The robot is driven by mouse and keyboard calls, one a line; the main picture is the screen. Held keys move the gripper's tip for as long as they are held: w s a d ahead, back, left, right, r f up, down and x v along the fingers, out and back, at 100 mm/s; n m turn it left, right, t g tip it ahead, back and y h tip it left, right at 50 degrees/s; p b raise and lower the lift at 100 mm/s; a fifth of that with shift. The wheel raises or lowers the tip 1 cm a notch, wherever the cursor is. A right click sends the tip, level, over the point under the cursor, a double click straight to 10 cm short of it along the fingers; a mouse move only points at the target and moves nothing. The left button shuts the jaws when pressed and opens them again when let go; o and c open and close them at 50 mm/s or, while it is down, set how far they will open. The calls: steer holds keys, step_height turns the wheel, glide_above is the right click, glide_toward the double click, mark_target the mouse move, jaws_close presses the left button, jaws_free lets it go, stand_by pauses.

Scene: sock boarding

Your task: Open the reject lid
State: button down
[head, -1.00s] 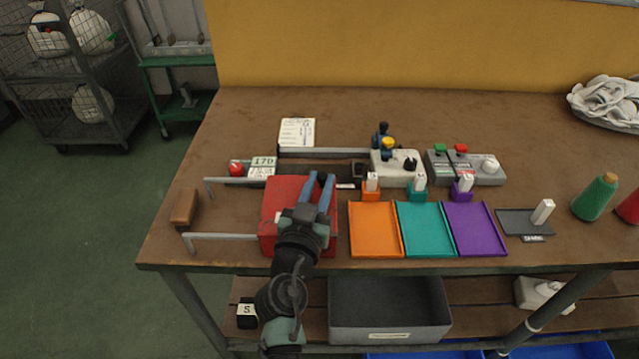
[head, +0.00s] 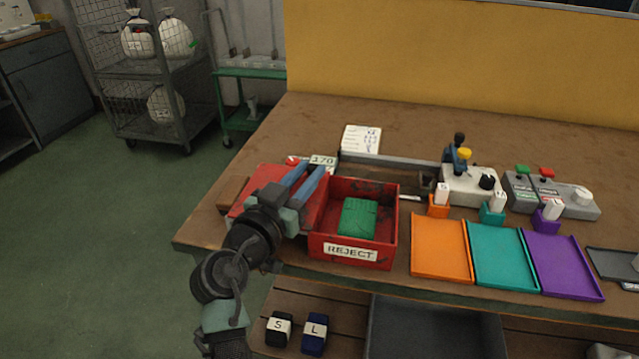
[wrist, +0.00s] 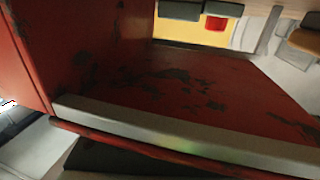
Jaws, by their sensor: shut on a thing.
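The red reject box (head: 352,252) stands near the front edge of the bench, its label reading REJECT. It is uncovered, and a green item (head: 358,218) lies inside. The red lid (head: 272,176) is swung over to the left of the box opening. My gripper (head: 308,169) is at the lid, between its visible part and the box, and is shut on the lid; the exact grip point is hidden. The wrist view shows scuffed red surfaces (wrist: 190,85) and a pale strip close up, but no clear fingertips.
Orange (head: 440,250), teal (head: 503,255) and purple (head: 562,262) trays stand right of the box. A long metal bar (head: 390,166) lies behind it. A brown block (head: 231,193) is left of the lid. The back of the bench is mostly clear.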

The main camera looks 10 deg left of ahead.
steer(key=c, duration=0.7)
jaws_free()
steer(key=v, duration=1.3)
steer(key=shift+r, duration=0.1)
